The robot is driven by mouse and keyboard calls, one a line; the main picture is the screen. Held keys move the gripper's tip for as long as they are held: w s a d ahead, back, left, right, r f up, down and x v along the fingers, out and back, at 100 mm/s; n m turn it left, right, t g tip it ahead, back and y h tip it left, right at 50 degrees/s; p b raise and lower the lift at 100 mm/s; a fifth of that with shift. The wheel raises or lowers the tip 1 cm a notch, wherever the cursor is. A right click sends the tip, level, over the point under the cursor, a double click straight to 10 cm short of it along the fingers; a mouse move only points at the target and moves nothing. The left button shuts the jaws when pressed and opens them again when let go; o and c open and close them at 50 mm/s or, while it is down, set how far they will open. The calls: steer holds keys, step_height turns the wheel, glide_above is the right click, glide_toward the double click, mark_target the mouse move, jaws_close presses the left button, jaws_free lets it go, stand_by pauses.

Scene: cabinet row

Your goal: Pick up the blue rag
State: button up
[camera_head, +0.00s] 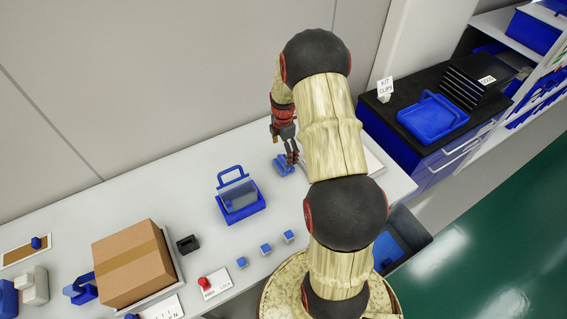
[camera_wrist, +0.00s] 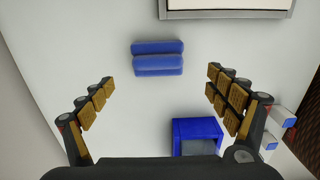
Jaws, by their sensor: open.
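The blue rag (camera_wrist: 158,58) looks like a folded blue bundle lying flat on the pale worktop. It also shows in the head view (camera_head: 283,166), partly hidden beside my gripper (camera_head: 291,156). In the wrist view my gripper (camera_wrist: 160,82) is open with its two padded fingers spread wide. The rag lies beyond the fingertips, roughly centred between them, with nothing held. Any contact between fingers and rag is not visible.
A blue caddy (camera_head: 240,201) stands left of the rag; it also shows in the wrist view (camera_wrist: 197,128). Several small blue blocks (camera_head: 265,249), a red button (camera_head: 204,283) and a cardboard box (camera_head: 133,263) sit nearer the left. A grey-framed panel (camera_wrist: 225,13) lies beyond the rag.

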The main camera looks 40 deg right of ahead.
mark_target(284, 160)
steer(key=f, duration=0.3)
steer(key=f+b, duration=0.1)
steer(key=f, duration=0.3)
steer(key=shift+w+d+f, duration=0.15)
steer(key=shift+d+f, duration=0.05)
steer(key=shift+f, duration=0.1)
steer(key=c, duration=1.1)
steer(key=shift+c, duration=0.3)
steer(key=shift+r, duration=0.15)
